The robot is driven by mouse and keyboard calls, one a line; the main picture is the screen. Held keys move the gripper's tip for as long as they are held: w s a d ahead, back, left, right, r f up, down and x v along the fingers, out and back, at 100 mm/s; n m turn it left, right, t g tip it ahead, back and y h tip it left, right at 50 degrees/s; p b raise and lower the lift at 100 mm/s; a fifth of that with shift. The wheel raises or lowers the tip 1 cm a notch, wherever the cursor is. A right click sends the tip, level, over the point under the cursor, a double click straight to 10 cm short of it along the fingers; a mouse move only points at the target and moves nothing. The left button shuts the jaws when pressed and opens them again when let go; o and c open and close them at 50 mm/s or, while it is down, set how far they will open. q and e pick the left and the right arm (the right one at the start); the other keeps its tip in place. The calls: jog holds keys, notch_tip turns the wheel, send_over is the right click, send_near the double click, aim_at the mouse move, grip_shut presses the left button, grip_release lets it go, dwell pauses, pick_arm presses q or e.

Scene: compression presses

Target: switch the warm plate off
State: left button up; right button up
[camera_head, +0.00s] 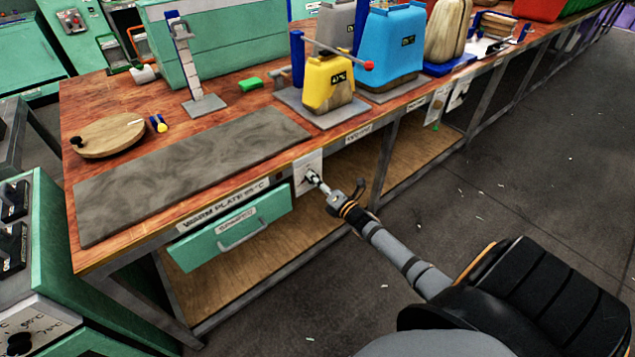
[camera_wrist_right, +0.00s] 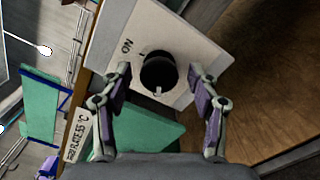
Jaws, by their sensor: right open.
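The warm plate (camera_head: 190,172) is a long grey slab on the wooden bench, with a "WARM PLATE 55 °C" label (camera_head: 222,204) on the bench edge below it. Right of the label, a white switch panel (camera_head: 299,170) is fixed to the bench front. My right gripper (camera_head: 314,180) is at this panel. In the right wrist view, the panel (camera_wrist_right: 190,50) carries a black round knob (camera_wrist_right: 158,72) and the word "ON" at upper left. The knob's white mark points down in the picture, away from "ON". My right gripper (camera_wrist_right: 160,82) is open, one finger either side of the knob. My left gripper is out of view.
A green drawer (camera_head: 232,232) hangs under the bench edge, left of the panel. On the bench are a round wooden board (camera_head: 108,137), a yellow container (camera_head: 328,82) and a blue container (camera_head: 390,45).

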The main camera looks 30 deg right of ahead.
jog(key=s, duration=1.2)
jog(key=shift+d, duration=0.45)
jog(key=s+d+f+m+g+h+p, duration=0.15)
jog(key=s+f+m+g+p, duration=0.25)
jog(key=s+f+m, duration=0.5)
jog(key=s+d+f+m+g+h+p, duration=0.1)
jog(key=s+f+m+g+h+p, duration=0.3)
jog(key=f, duration=0.8)
jog(key=s+a+f+m+g+y+p, duration=0.1)
jog(key=s+a+f+m+g, duration=0.2)
jog(key=s, duration=0.5)
jog(key=s+a+f+m+g+y+p, duration=0.1)
jog(key=s+a+f+m+g, duration=0.2)
jog(key=s, duration=0.5)
jog(key=s+a+f+m+g+y+p, duration=0.1)
jog(key=s+a+f+m, duration=0.3)
jog(key=s, duration=0.4)
jog(key=a+m+g, duration=0.1)
jog(key=a, duration=0.1)
jog(key=shift+a+f+m+g, duration=0.3)
jog(key=shift+a+m+g, duration=0.05)
jog(key=shift+m+g, duration=0.05)
